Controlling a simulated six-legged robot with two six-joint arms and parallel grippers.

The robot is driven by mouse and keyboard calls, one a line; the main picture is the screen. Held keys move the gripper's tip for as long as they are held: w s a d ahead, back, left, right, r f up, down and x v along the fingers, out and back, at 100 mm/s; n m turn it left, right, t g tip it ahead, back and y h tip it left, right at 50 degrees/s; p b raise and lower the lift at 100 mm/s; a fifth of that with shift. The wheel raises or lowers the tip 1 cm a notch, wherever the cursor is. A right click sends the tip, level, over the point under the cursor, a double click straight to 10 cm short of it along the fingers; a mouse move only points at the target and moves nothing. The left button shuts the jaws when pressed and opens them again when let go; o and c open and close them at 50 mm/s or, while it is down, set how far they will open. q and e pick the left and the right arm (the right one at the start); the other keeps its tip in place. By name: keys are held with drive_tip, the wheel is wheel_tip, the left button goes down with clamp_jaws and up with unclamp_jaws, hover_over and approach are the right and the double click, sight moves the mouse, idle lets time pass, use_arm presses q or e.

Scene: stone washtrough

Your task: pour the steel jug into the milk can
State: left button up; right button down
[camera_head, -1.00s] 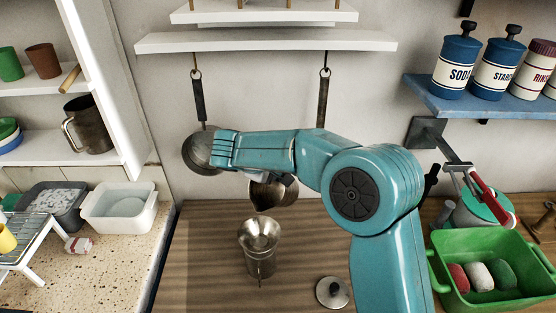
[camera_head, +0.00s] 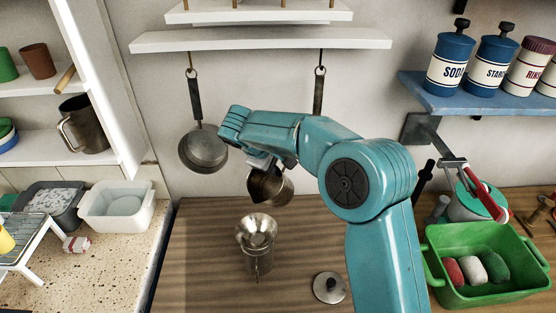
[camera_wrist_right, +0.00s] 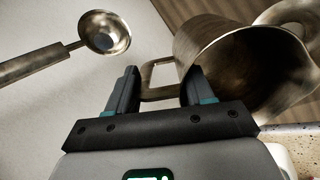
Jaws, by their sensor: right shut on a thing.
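The steel jug (camera_head: 272,188) hangs tilted in the air, above and slightly right of the milk can. My right gripper (camera_head: 264,161) is shut on the jug's handle. In the right wrist view its fingers (camera_wrist_right: 158,88) close around the handle loop, and the jug (camera_wrist_right: 235,70) shows its open mouth. No stream of liquid shows. The milk can (camera_head: 257,262) stands upright on the wooden counter with a flared, funnel-like mouth; whether anything is in it I cannot tell. A lid with a dark knob (camera_head: 330,288) lies to its right. My left gripper is out of view.
A pan (camera_head: 203,150) and another utensil hang on the wall behind my right arm. A green tub (camera_head: 484,292) with coloured rolls stands at the right. A white basin (camera_head: 117,206) sits at the left. The counter around the can is mostly clear.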

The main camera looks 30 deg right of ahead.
drive_tip(key=shift+f+b, duration=0.4)
drive_tip(key=shift+b, duration=0.2)
drive_tip(key=shift+r, duration=0.25)
drive_tip(key=d+g+y+p, duration=0.1)
drive_tip(key=p, duration=0.3)
drive_tip(key=shift+w+y+p, duration=0.15)
drive_tip(key=shift+y+p, duration=0.25)
drive_tip(key=shift+f, duration=0.45)
drive_tip(key=shift+d+f+g+y, duration=0.1)
drive_tip(key=shift+f+g+y, duration=0.2)
drive_tip(key=shift+y, duration=0.1)
drive_tip(key=b, duration=0.3)
drive_tip(key=f+b, duration=0.1)
drive_tip(key=b, duration=0.1)
drive_tip(key=shift+w+b, duration=0.2)
drive_tip(key=shift+b, duration=0.2)
drive_tip(key=shift+r, duration=0.25)
drive_tip(key=shift+r+y+p, duration=0.15)
drive_tip(key=shift+y+p, duration=0.15)
drive_tip(key=f+g+y+p, duration=0.1)
drive_tip(key=y+p, duration=0.1)
drive_tip(key=p, duration=0.2)
drive_tip(key=shift+d+f, duration=0.1)
drive_tip(key=shift+f, duration=0.25)
drive_tip(key=shift+f+g+y+p, duration=0.4)
drive_tip(key=shift+f+p, duration=0.05)
drive_tip(key=shift+p, duration=0.1)
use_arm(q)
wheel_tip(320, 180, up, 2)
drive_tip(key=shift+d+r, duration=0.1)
